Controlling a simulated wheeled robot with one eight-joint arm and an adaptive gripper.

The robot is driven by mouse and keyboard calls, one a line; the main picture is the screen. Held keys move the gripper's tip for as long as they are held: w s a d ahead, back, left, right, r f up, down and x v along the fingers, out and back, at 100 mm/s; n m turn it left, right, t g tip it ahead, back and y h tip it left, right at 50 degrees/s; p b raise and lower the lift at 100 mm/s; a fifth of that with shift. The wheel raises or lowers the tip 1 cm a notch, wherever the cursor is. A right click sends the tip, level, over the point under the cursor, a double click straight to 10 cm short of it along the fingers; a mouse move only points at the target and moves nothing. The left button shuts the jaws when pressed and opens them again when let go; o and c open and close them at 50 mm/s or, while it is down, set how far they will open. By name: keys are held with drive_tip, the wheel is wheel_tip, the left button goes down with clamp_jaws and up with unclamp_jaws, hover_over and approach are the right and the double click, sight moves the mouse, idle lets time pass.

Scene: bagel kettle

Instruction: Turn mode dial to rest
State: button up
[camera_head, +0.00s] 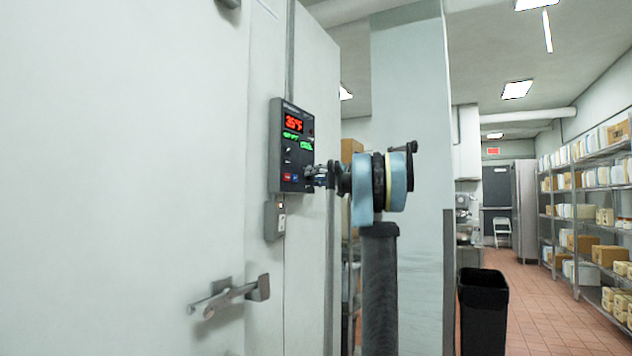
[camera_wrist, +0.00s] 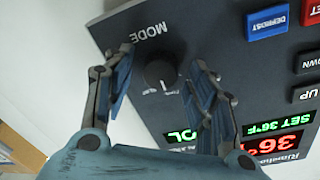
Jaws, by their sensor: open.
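The mode dial (camera_wrist: 161,72) is a round dark knob with a white pointer line, on a dark grey control panel (camera_wrist: 230,50) that appears upside down in the wrist view. The word MODE is printed beside the dial. The small position labels around it are too blurred to read. My gripper (camera_wrist: 160,64) is open, with one finger on each side of the dial. I cannot tell whether either finger touches it. In the head view, my gripper (camera_head: 313,174) is at the lower right of the wall-mounted panel (camera_head: 276,150), and hides the dial.
The panel has lit red and green displays (camera_head: 293,123), a blue DEFROST button (camera_wrist: 266,21) and a red button (camera_wrist: 311,11). A door handle (camera_head: 228,295) projects below. A black bin (camera_head: 483,300) and stocked shelves (camera_head: 590,220) stand right, with open tiled floor between.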

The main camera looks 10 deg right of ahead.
drive_tip(key=c, duration=1.1)
drive_tip(key=shift+d, duration=0.1)
drive_tip(key=shift+m, duration=0.4)
drive_tip(key=shift+w+m+g, duration=0.1)
drive_tip(key=shift+m+g, duration=0.2)
drive_tip(key=shift+m, duration=3.7)
drive_tip(key=shift+o, duration=0.3)
drive_tip(key=shift+c, duration=0.2)
